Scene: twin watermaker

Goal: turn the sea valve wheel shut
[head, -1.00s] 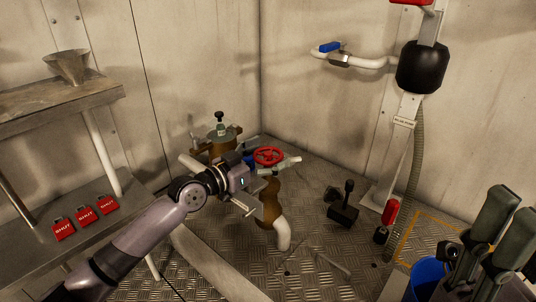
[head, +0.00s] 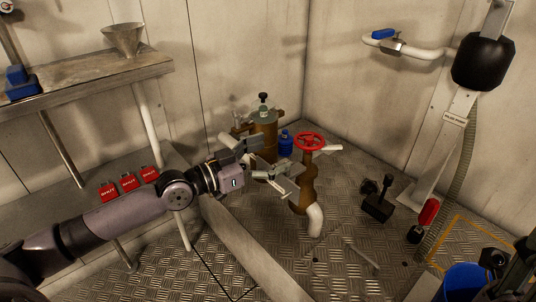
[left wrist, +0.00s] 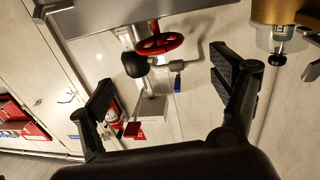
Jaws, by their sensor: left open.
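The red sea valve wheel (head: 309,141) sits on top of a brown, corroded valve body (head: 304,190) with a white pipe at its foot. My left gripper (head: 279,156) is open and empty, just left of the wheel, its fingers pointing toward it. In the left wrist view the wheel (left wrist: 160,44) shows beyond the gap between the spread fingers (left wrist: 165,84), apart from both. Part of what looks like my right gripper (head: 512,276) shows at the bottom right corner; its jaws are not clear.
A brown filter housing (head: 264,133) and a blue bottle (head: 286,143) stand behind the left gripper. A shelf with red SHUT tags (head: 129,182) is at left. A black pedal-like object (head: 377,203) and a blue bucket (head: 463,283) are on the right floor.

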